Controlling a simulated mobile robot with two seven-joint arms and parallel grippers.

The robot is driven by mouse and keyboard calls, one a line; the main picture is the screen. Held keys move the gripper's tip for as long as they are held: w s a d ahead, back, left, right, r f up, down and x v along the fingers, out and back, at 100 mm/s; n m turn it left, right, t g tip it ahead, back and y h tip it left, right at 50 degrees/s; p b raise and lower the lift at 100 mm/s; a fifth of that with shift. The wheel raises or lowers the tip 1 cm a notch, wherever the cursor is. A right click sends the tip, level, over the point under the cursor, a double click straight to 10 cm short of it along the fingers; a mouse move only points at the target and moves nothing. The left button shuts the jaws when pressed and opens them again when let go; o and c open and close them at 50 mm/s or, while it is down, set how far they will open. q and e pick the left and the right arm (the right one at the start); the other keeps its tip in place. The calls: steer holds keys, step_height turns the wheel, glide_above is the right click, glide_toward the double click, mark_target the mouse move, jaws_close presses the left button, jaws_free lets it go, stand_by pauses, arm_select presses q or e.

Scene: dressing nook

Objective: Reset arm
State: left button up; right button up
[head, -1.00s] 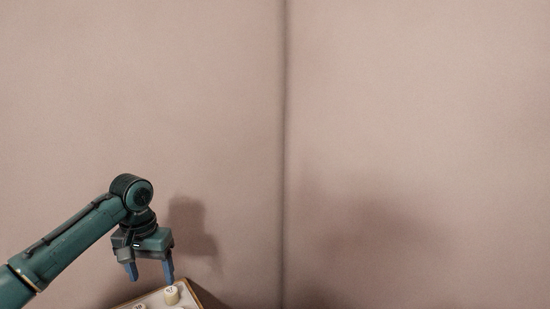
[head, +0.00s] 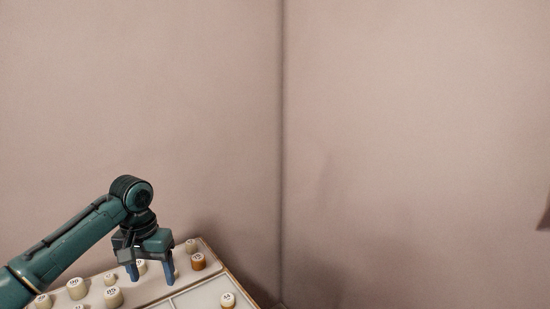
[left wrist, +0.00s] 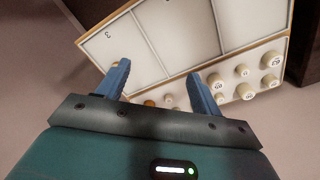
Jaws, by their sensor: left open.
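My left gripper (head: 152,274) is in the lower left of the head view, pointing down with its two blue fingers apart and nothing between them. It is over the back part of a white tray with a wooden edge (head: 206,292). In the left wrist view the open fingers (left wrist: 160,80) reach over the same tray (left wrist: 180,28), which has divided compartments, one marked "3". My right gripper is not in view.
Several round cream pieces with marked tops, such as one (head: 76,288) at left, stand on the tray. An orange-brown one (head: 198,262) stands right of the gripper. Bare pinkish walls meet in a corner behind.

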arm_select(q)
steer(key=s+d+f+m+t+h+b, duration=0.15)
steer(key=s+d+f, duration=0.35)
steer(key=d+f, duration=0.5)
steer(key=s+d+f+m+t+h+b, duration=0.1)
steer(key=s+d+f+t+h, duration=0.4)
steer(key=f, duration=0.8)
steer(key=s+a+f+t+y, duration=0.1)
steer(key=s+t, duration=0.1)
steer(key=s, duration=0.5)
steer(key=s+a+f+t+y+b, duration=0.1)
steer(key=s+a+t+y, duration=0.1)
steer(key=s, duration=0.5)
steer(key=shift+s+f+b, duration=0.2)
steer(key=shift+s+b, duration=0.1)
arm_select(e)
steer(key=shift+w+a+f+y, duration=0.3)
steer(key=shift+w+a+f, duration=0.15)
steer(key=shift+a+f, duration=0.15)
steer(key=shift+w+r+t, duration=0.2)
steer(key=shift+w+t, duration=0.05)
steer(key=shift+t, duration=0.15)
